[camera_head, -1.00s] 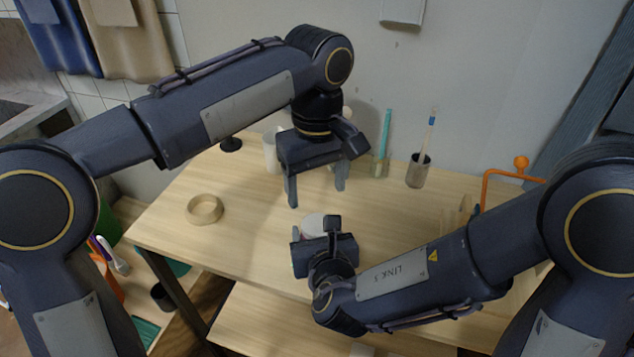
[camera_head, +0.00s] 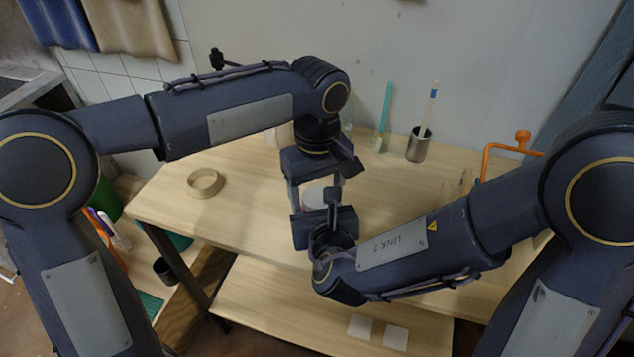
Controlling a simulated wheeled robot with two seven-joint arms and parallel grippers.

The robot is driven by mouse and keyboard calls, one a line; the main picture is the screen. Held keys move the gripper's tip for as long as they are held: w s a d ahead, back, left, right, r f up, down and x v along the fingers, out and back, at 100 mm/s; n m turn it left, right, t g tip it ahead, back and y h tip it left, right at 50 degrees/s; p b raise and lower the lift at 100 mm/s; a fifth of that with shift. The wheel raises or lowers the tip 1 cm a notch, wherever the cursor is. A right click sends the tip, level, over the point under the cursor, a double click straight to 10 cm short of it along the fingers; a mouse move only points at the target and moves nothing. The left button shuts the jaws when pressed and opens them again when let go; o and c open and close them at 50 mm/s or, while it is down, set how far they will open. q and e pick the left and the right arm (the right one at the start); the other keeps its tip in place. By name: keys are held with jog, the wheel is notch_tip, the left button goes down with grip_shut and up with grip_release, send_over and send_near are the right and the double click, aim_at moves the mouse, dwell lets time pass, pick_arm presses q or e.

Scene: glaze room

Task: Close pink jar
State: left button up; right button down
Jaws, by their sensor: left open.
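A small pale, pinkish jar (camera_head: 313,196) stands on the light wooden table; only part of its side and top shows between my grippers. My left gripper (camera_head: 316,192) points down over the jar, open, with its fingers around the jar's upper part; I cannot tell whether they touch it. My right gripper (camera_head: 326,222) is low at the near side of the jar and hides its lower part. Its fingertips are hidden, so I cannot see whether it grips the jar. I cannot make out a separate lid.
A tan ring (camera_head: 205,183) lies on the table (camera_head: 250,222) to the left, with clear wood around it. An orange-handled tool (camera_head: 505,150) is at the right.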

aim_at(317, 196)
pick_arm(q)
jog(key=shift+c, duration=0.4)
jog(key=c, duration=0.9)
jog(key=m, duration=0.6)
jog(key=shift+m, duration=0.4)
jog(key=shift+c, duration=0.3)
jog(key=o, duration=1.1)
jog(key=shift+r, duration=2.25)
